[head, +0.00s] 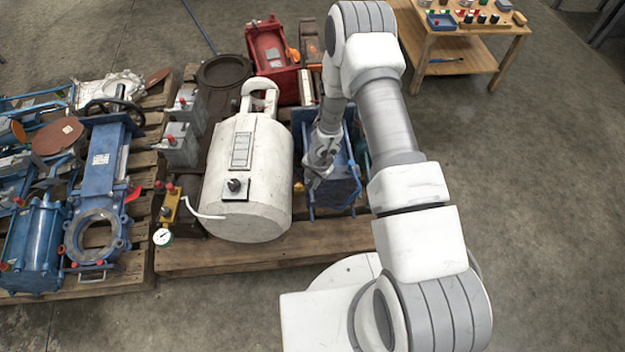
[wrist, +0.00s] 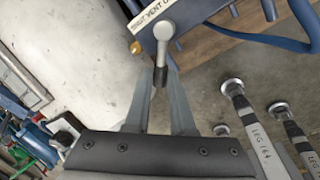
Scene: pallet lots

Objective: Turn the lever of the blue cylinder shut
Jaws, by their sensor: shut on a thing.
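The blue cylinder (head: 343,190) lies in a blue frame on the pallet, right of the white tank, partly hidden by my arm. In the wrist view its blue body (wrist: 200,12) is at the top, with a light label strip whose text I read only in part. The lever (wrist: 163,32) has a round grey hub on the blue body and a short arm with a dark end. My gripper (wrist: 160,76) is shut on the dark end of the lever, one finger on each side. In the head view my gripper (head: 318,178) is at the cylinder's left side; the lever is too small to make out there.
A red machine part (head: 271,48) lies behind. Legs labelled LEG (wrist: 262,140) stand at right in the wrist view. A blue hose (wrist: 262,40) runs near the lever. Open floor (head: 540,200) is on the right.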

